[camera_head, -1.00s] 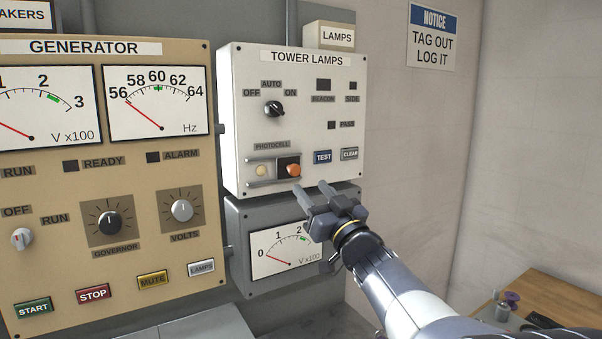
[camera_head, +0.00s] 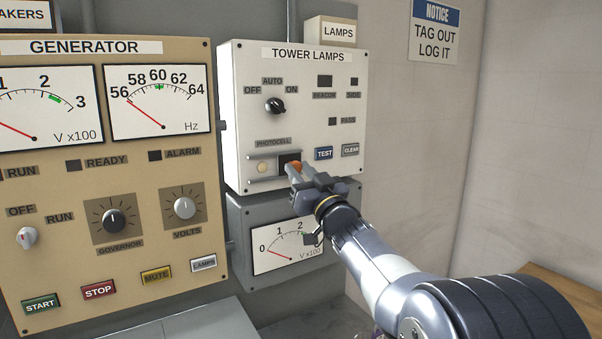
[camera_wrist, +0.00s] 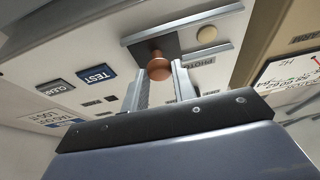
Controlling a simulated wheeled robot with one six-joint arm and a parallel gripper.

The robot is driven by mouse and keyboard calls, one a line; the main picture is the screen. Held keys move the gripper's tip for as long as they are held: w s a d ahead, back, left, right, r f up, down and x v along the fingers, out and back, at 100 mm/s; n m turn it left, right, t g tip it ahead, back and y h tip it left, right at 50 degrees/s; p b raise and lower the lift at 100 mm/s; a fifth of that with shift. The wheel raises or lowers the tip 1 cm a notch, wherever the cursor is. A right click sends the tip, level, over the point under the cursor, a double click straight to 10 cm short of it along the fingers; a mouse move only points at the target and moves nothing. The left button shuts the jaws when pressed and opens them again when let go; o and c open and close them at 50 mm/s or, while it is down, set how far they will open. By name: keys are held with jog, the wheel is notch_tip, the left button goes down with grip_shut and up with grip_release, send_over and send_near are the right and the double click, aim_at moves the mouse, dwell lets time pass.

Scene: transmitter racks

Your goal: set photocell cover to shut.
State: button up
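The photocell cover is a dark sliding plate (camera_head: 288,158) with an orange-brown knob (camera_wrist: 159,67), between two horizontal rails on the white TOWER LAMPS panel (camera_head: 236,110). The plate sits at the right part of the rails, and the pale round photocell (camera_head: 263,168) shows uncovered to its left. It also shows in the wrist view (camera_wrist: 207,34). My gripper (camera_head: 294,168) is at the knob and partly hides it in the head view. In the wrist view my two fingers (camera_wrist: 158,84) are apart, with the knob just ahead of and between their tips. I see no clear contact.
The TEST button (camera_head: 324,153) and CLEAR button (camera_head: 350,150) are close right of the cover. The AUTO selector knob (camera_head: 275,105) is above it. A grey meter box (camera_head: 240,215) sits below, behind my gripper. The tan generator panel (camera_head: 140,235) is at left.

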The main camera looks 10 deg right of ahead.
grip_shut()
jog(key=a+b, duration=0.1)
jog(key=a, duration=0.1)
jog(key=s+a+b, duration=0.1)
jog(key=a, duration=0.1)
jog(key=s+a+b, duration=0.1)
jog(key=a+b, duration=0.1)
jog(key=shift+a, duration=0.2)
jog(key=shift+o, duration=2.2)
grip_release()
jog(key=shift+a, duration=0.2)
jog(key=shift+o, duration=0.3)
